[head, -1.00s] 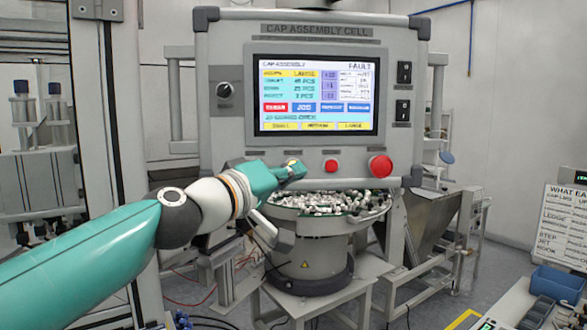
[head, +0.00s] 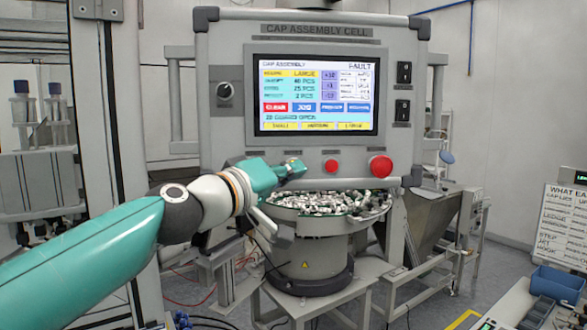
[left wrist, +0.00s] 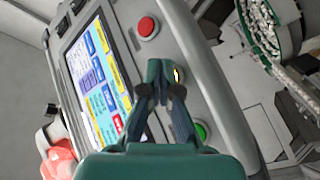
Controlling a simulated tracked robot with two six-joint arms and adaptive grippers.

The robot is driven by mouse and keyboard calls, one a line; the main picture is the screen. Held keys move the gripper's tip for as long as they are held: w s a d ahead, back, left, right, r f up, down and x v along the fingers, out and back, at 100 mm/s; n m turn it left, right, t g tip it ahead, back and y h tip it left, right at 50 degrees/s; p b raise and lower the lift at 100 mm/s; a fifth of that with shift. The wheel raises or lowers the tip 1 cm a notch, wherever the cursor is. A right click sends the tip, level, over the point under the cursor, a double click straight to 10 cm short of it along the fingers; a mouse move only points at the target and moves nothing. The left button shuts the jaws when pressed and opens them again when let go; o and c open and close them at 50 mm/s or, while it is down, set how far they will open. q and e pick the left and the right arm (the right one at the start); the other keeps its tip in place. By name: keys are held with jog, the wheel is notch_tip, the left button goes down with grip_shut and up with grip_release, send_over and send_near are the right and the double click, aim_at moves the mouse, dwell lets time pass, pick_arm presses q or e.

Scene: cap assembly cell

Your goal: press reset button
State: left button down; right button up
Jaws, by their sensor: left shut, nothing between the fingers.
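The control panel (head: 230,140) carries a lit screen (head: 315,93) that reads FAULT. Below the screen is a row of buttons: a small red button (head: 331,166) and a large red mushroom button (head: 379,166). My left gripper (head: 298,167) is shut and empty, its tips at the row just left of the small red button. A red button (left wrist: 146,27) and a green button (left wrist: 201,130) lie either side. I cannot read the button labels.
A selector knob (head: 224,91) sits left of the screen and dark rocker switches (head: 403,72) right of it. A bowl feeder (head: 310,240) full of small parts stands just below the panel. A blue bin (head: 556,284) is at far right.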

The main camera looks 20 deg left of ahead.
dwell(0.5)
pick_arm(q)
jog(key=shift+s+d, duration=0.15)
jog(key=shift+s, duration=0.3)
jog(key=shift+d, duration=0.1)
jog(key=s, duration=0.1)
jog(key=s+d+p, duration=0.1)
jog(key=s, duration=0.1)
jog(key=s+d+p, duration=0.1)
jog(key=s, duration=0.1)
jog(key=shift+s+d, duration=0.2)
dwell(0.7)
